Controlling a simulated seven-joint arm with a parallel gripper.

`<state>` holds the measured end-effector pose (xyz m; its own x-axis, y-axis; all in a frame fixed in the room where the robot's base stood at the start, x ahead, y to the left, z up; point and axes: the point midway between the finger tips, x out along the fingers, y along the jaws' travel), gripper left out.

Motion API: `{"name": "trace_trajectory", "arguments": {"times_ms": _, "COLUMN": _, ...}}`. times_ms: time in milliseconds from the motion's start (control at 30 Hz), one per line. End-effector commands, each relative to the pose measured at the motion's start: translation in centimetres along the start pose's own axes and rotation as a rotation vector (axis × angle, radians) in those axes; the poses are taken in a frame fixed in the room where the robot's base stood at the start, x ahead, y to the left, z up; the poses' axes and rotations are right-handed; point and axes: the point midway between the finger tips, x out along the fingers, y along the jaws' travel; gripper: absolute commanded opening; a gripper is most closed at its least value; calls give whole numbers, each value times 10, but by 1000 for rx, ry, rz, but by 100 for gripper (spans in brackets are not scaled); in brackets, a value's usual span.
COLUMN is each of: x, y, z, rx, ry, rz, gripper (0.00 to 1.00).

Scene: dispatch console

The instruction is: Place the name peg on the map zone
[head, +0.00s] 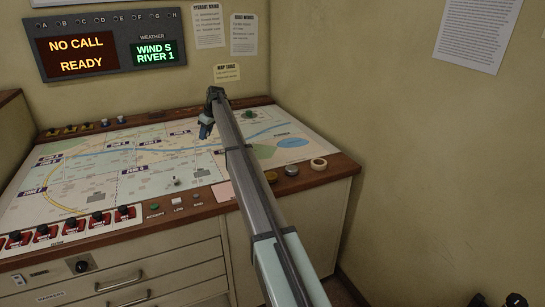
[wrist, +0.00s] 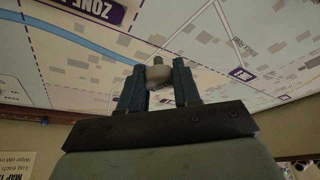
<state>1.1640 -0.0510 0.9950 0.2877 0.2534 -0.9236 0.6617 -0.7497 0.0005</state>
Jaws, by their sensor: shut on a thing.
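My gripper (head: 206,127) is over the far middle part of the printed map (head: 70,190) on the console. In the wrist view my gripper (wrist: 159,85) has its two blue fingers shut on a small pale peg (wrist: 158,73) with a rounded body and a narrower tip. The map fills the background beyond the peg, with a purple zone label (wrist: 95,8) at the upper left. I cannot tell whether the peg touches the map. In the head view the peg is too small to make out. Several purple zone labels lie across the map, including one at its left (head: 31,190).
Red switches (head: 42,231) line the front left edge. A tape roll (head: 318,164) and round buttons (head: 291,170) sit at the right.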

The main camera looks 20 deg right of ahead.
Motion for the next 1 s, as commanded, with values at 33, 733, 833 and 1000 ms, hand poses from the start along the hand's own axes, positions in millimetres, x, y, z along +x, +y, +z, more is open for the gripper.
{"name": "trace_trajectory", "arguments": {"times_ms": 33, "x": -7, "y": 18, "z": 17, "rx": 22, "ry": 0, "rz": 9, "gripper": 4}}
{"name": "trace_trajectory", "arguments": {"times_ms": 733, "x": -104, "y": 198, "z": 247, "rx": 278, "ry": 3, "rz": 114, "gripper": 4}}
{"name": "trace_trajectory", "arguments": {"times_ms": 833, "x": -119, "y": 217, "z": 283, "rx": 314, "ry": 3, "rz": 128, "gripper": 4}}
{"name": "trace_trajectory", "arguments": {"times_ms": 1000, "x": -145, "y": 245, "z": 345, "rx": 372, "ry": 4, "rz": 151, "gripper": 4}}
